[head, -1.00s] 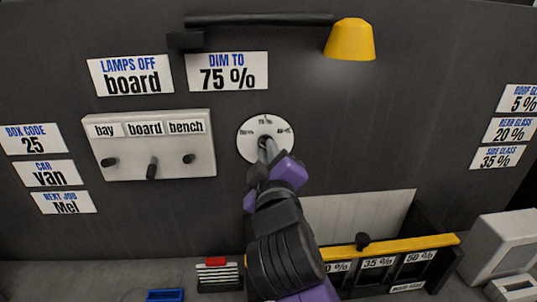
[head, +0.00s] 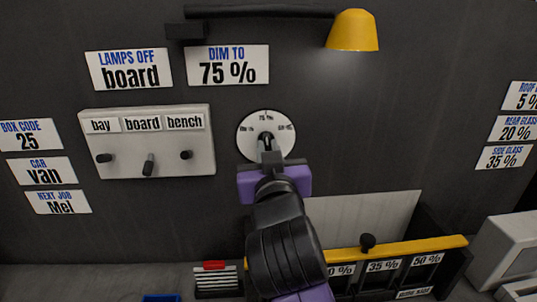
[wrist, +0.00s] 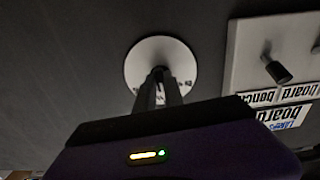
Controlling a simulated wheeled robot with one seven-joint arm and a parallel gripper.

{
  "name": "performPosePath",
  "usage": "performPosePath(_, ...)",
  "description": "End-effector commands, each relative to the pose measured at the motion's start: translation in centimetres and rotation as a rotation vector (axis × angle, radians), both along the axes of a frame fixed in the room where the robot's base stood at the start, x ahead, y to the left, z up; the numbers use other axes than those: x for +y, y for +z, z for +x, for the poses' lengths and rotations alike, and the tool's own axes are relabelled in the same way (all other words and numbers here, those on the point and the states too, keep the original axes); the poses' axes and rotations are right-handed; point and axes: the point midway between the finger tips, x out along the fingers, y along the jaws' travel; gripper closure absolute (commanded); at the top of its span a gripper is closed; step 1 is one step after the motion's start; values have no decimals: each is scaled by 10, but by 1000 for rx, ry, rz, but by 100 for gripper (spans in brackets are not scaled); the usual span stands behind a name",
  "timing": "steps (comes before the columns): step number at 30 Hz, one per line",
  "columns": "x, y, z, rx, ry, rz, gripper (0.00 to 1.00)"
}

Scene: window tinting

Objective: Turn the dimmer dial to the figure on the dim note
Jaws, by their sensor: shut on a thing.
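The dimmer dial (head: 253,125) is a round white plate on the dark wall with small markings and a dark knob (head: 266,140) at its middle. A "75 %" marking sits at its top; the side markings are too small to read surely. The dim note (head: 228,65) above it reads "DIM TO 75 %". My gripper (head: 267,150) is in front of the dial, its fingers shut on the knob. In the wrist view the fingers (wrist: 160,85) reach the plate's centre and cover part of it. The knob's pointing direction is hard to tell.
Left of the dial is a white switch panel (head: 145,165) marked bay, board and bench. A yellow lamp (head: 352,30) hangs above right. A rack with a yellow bar (head: 420,247) stands below right. More notes (head: 40,172) are on the wall at both sides.

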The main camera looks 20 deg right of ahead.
Motion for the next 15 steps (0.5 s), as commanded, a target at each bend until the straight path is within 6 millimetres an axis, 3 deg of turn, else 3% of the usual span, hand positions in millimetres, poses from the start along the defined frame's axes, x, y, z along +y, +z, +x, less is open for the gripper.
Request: performPosePath(15,1,0,0,-23,1,74,100)
